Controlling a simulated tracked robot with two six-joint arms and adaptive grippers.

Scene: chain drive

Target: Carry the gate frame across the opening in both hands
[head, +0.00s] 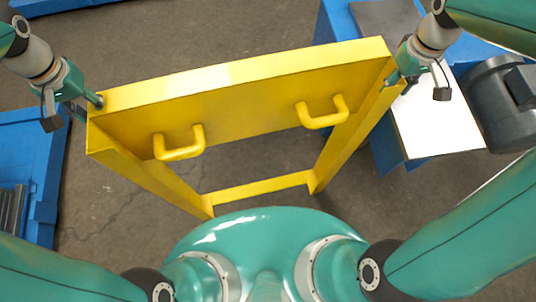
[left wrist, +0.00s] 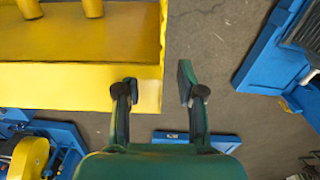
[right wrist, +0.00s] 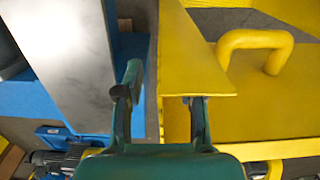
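The yellow gate frame (head: 240,75) stands between my arms, with a wide top panel, two side posts, a lower crossbar and two loop handles, the left handle (head: 180,146) and the right handle (head: 322,113). My left gripper (head: 88,107) is at the frame's left top corner. In the left wrist view its fingers (left wrist: 158,88) are apart, one overlapping the yellow edge and one over the floor. My right gripper (head: 400,82) is at the right top corner. In the right wrist view its fingers (right wrist: 164,92) are apart; one tip is partly hidden at the yellow edge. Neither gripper is on a handle.
A blue structure (head: 35,150) stands at the left. At the right are a blue bench with a white panel (head: 435,125) and a grey motor (head: 500,100), close beside the frame's right side. Bare dark floor (head: 255,165) shows through the frame.

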